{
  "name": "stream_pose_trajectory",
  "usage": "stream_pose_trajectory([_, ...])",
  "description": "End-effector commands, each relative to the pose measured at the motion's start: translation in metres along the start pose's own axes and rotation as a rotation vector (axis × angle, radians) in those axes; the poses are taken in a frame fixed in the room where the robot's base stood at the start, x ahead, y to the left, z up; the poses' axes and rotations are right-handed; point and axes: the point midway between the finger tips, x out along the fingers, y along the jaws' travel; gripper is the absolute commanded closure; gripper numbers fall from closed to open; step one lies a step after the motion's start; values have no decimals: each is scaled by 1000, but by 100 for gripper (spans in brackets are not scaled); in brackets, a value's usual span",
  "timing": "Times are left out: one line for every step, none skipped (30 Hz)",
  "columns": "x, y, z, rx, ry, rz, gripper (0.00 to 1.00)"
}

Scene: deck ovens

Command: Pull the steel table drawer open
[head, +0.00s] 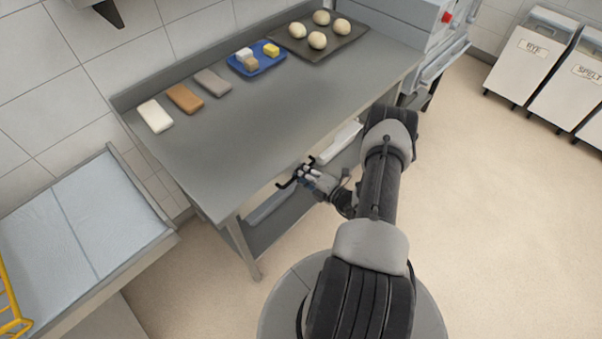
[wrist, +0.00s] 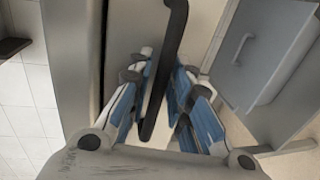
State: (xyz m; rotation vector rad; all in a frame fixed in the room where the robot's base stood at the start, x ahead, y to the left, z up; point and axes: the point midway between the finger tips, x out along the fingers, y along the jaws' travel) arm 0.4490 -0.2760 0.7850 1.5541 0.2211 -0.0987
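The steel table (head: 250,120) stands in the middle of the head view. Its drawer front is hidden under the tabletop edge there. A dark bar handle (head: 287,185) shows just below the front edge. My gripper (head: 302,174) is at this handle, under the table's front edge. In the wrist view the dark handle (wrist: 158,100) runs between the two blue-padded fingers of my gripper (wrist: 162,75). The fingers stand apart, with a gap beside the handle, nearer to the right finger. I cannot tell whether the left finger touches it.
On the tabletop lie a dark tray (head: 345,48) with several dough balls, a blue tray (head: 238,68) and three blocks. A lower shelf (head: 290,212) is under the table. Bins (head: 530,55) stand at the right. The floor (head: 510,220) at right is clear.

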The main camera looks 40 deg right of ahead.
Motion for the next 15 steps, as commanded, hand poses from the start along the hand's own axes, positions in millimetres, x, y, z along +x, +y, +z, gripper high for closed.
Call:
stream_pose_trajectory([1,0,0,0,0,0,81])
stream_pose_trajectory([1,0,0,0,0,0,81])
stream_pose_trajectory([1,0,0,0,0,0,81])
stream_pose_trajectory([1,0,0,0,0,0,81])
stream_pose_trajectory([1,0,0,0,0,0,81])
stream_pose_trajectory([1,0,0,0,0,0,81])
stream_pose_trajectory([1,0,0,0,0,0,81])
stream_pose_trajectory([1,0,0,0,0,0,82])
stream_pose_trajectory([1,0,0,0,0,0,85])
stream_pose_trajectory([1,0,0,0,0,0,87])
stream_pose_trajectory([1,0,0,0,0,0,89])
stream_pose_trajectory([1,0,0,0,0,0,92])
stream_pose_trajectory([1,0,0,0,0,0,94])
stream_pose_trajectory([1,0,0,0,0,0,96])
stream_pose_trajectory([1,0,0,0,0,0,98])
